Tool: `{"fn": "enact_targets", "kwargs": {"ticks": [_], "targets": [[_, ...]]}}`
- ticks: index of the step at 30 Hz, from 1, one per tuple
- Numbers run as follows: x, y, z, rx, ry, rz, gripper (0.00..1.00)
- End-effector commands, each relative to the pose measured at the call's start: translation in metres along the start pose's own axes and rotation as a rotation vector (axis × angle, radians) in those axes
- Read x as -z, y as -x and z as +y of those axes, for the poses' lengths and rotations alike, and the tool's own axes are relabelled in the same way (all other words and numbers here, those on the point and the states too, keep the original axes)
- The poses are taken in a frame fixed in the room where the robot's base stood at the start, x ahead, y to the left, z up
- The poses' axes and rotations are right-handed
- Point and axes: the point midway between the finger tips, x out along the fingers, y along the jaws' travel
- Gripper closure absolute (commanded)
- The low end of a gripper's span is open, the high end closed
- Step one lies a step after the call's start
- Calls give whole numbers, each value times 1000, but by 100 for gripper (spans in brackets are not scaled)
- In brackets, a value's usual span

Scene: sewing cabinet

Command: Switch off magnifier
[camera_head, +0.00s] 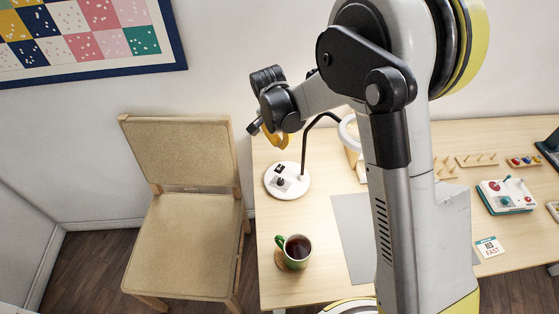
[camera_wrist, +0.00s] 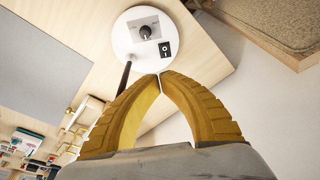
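The magnifier has a round white base (camera_head: 287,190) at the table's back left corner. A dark bent neck (camera_head: 305,150) rises from it to a white ring head (camera_head: 346,134), partly hidden by my arm. In the wrist view the base (camera_wrist: 128,58) carries a black rocker switch (camera_wrist: 165,49) marked I and O, and a dark knob (camera_wrist: 145,32) on a grey plate. My gripper (camera_wrist: 160,76) has its yellow fingertips together, empty. They appear just below the switch in that view; the gap to the base is unclear. My gripper (camera_head: 275,139) shows above the base in the head view.
A green mug (camera_head: 295,248) of dark drink stands on a coaster near the table's left edge. A wooden chair (camera_head: 185,220) is left of the table. A grey mat (camera_head: 352,225) lies right of the base. A white-and-teal machine (camera_head: 507,196) is further right.

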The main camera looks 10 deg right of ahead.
Motion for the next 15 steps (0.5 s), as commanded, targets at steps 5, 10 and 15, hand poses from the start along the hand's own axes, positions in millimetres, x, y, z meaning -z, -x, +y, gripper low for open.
{"fn": "enact_targets", "kwargs": {"ticks": [5,10,15], "targets": [[0,-1,0,1,1,0,100],[0,-16,0,1,0,0,100],[0,-50,0,1,0,1,100]]}}
